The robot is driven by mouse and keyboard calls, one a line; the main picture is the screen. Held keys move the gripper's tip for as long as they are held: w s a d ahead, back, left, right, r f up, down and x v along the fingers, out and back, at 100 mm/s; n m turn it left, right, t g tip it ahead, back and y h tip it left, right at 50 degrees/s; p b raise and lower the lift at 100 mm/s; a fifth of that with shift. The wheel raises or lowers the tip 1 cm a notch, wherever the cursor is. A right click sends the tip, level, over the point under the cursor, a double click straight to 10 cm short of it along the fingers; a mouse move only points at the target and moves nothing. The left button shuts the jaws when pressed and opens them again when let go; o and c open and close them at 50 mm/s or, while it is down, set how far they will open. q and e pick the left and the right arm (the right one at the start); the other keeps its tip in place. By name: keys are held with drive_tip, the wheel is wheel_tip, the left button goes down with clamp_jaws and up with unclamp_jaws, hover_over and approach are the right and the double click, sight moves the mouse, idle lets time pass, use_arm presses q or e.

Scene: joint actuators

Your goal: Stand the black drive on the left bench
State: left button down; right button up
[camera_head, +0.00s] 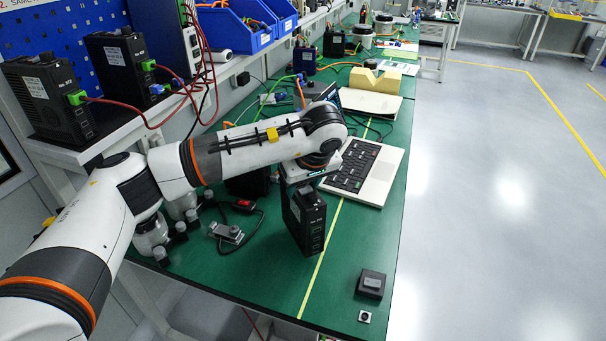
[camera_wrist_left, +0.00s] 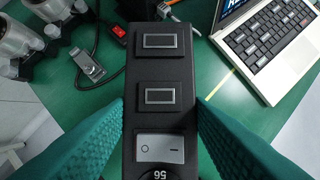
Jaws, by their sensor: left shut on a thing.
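The black drive (camera_head: 308,224) is upright over the green top of the left bench (camera_head: 265,275), near the yellow line. I cannot tell whether its base touches the bench. It also shows from above in the wrist view (camera_wrist_left: 159,90), with two sockets, a grey switch panel and the number 56. My left gripper (camera_head: 303,188) is shut on its upper part, a green pad on each side of it in the wrist view. My right gripper is not in view.
An open laptop (camera_head: 368,172) stands close behind the drive. A small camera-like device (camera_head: 228,232) with a cable lies to the left. A small black block (camera_head: 371,284) lies front right. More drives (camera_head: 48,95) stand on the shelf. The bench in front of the drive is mostly clear.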

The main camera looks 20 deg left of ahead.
use_arm(q)
wheel_tip(320, 180, down, 2)
drive_tip(key=shift+w+f, duration=0.1)
drive_tip(key=shift+f, duration=0.15)
drive_tip(key=c, duration=1.2)
unclamp_jaws()
drive_tip(key=shift+f, duration=0.25)
drive_tip(key=o, duration=0.5)
drive_tip(key=shift+r, duration=0.1)
